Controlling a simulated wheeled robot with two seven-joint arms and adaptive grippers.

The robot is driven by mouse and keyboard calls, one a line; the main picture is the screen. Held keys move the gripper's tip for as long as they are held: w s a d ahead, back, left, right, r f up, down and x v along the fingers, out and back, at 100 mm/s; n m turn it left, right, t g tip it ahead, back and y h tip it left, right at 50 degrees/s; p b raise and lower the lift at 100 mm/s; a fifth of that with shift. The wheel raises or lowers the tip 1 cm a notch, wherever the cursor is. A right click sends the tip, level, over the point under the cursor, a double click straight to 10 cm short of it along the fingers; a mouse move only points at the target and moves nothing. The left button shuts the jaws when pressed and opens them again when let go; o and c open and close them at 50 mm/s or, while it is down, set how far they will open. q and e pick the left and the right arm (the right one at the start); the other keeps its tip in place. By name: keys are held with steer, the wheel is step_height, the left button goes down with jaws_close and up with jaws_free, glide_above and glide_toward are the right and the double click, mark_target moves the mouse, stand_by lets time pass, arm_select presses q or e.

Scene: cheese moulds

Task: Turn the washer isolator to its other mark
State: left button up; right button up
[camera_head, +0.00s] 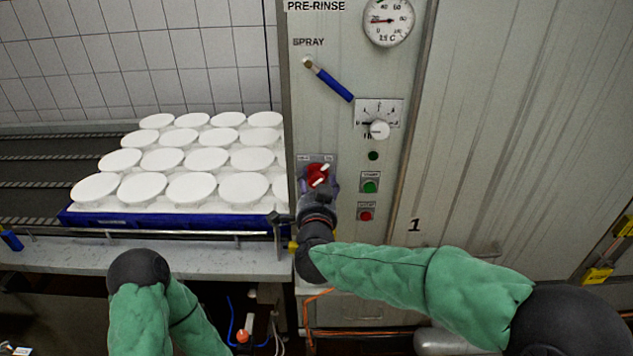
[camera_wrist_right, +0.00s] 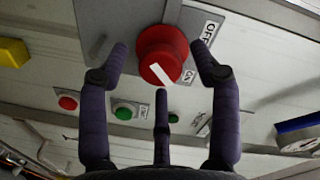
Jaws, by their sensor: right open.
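The washer isolator is a red rotary knob (camera_head: 314,171) on a grey plate on the washer's front panel. In the right wrist view the red knob (camera_wrist_right: 157,50) carries a white pointer bar, slanted. The plate's labels "OFF" (camera_wrist_right: 209,31) and "ON" (camera_wrist_right: 188,76) show to its right. My right gripper (camera_head: 320,182) is right in front of the knob and partly covers it. In the wrist view its fingers (camera_wrist_right: 160,62) are spread, with the knob between the two outer fingertips; I cannot tell if they touch it. My left arm is low at the left, its gripper out of view.
Below the isolator, right, are a green button (camera_head: 370,186) and a red button (camera_head: 366,215). Above are a blue-handled spray lever (camera_head: 330,80), a white dial knob (camera_head: 379,130) and a gauge (camera_head: 388,20). A blue crate (camera_head: 160,221) of white moulds stands close left.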

steer(key=s, duration=1)
steer(key=shift+s+r, duration=0.2)
steer(key=shift+r, duration=0.15)
steer(key=d+f+n+g+y, duration=0.1)
steer(key=d+f+n+g, duration=0.25)
steer(key=f, duration=1.25)
steer(key=d+f+n+g+y, duration=0.15)
steer(key=f+g, duration=0.25)
steer(key=f, duration=1.2)
steer(key=s+d+f+n+g, duration=0.1)
steer(key=s+f+g, duration=0.3)
steer(key=s+f, duration=0.6)
steer(key=s+d+f+g+y, duration=0.1)
steer(key=s+d+f+g, duration=0.2)
steer(key=s+f, duration=0.8)
steer(key=shift+s+d+f+n+g, duration=0.35)
steer(key=shift+s+g, duration=0.25)
steer(key=shift+g, duration=0.55)
